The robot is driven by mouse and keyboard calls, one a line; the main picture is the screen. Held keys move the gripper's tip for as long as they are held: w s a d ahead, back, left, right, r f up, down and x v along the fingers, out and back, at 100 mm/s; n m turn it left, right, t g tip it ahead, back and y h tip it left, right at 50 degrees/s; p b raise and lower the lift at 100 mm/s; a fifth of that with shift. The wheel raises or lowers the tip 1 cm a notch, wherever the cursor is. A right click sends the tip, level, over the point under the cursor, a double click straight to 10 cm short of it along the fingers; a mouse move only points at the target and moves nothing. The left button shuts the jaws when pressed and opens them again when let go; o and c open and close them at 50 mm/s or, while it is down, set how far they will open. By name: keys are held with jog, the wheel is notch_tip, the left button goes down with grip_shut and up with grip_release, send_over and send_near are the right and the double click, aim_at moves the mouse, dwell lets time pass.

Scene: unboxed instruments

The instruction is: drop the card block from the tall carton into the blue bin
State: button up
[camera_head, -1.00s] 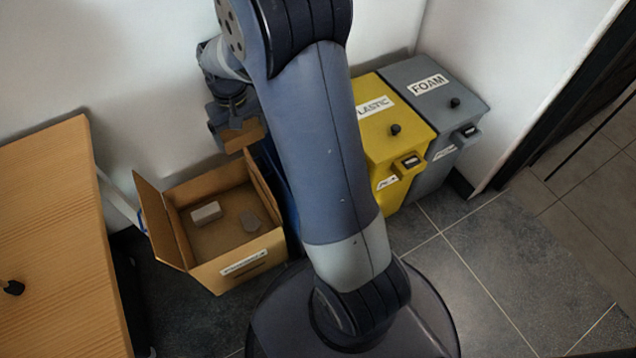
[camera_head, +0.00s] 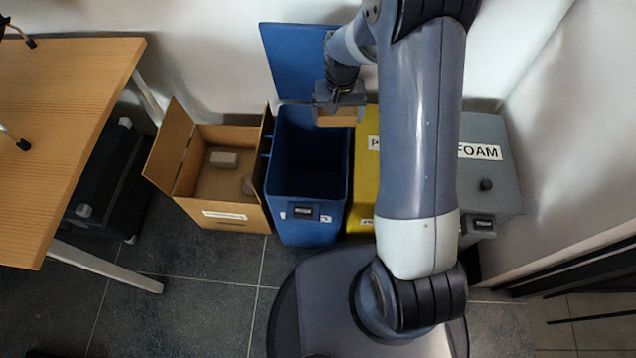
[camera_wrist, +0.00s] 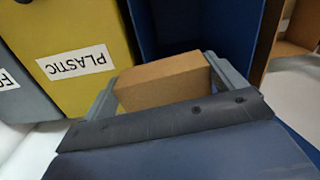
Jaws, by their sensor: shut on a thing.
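The card block (camera_wrist: 162,82) is a plain brown block held between the two fingers of my gripper (camera_wrist: 165,85) in the wrist view. In the head view my gripper (camera_head: 338,112) is shut on the block (camera_head: 337,119), over the right back part of the blue bin (camera_head: 322,227). The blue bin's lid (camera_head: 292,62) stands open against the wall, and its inside looks dark and empty. In the wrist view the bin's blue wall (camera_wrist: 215,30) lies beyond the block. The height of the block above the rim is hard to tell.
An open cardboard carton (camera_head: 235,213) with a pale block (camera_head: 223,159) inside stands left of the bin. The yellow plastic bin (camera_head: 365,190) and the grey foam bin (camera_head: 487,165) stand to the right, lids shut. A wooden table (camera_head: 70,90) is at left.

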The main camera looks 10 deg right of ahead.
jog(key=s+a+f+m+p, duration=0.1)
jog(key=a+f, duration=0.4)
jog(key=f, duration=0.5)
jog(key=shift+s+a+p, duration=0.4)
jog(key=shift+s+p, duration=0.1)
jog(key=shift+p, duration=0.75)
jog(key=o, duration=0.7)
notch_tip(320, 180, up, 11)
jog(key=shift+f+p, duration=0.1)
jog(key=shift+p, duration=0.8)
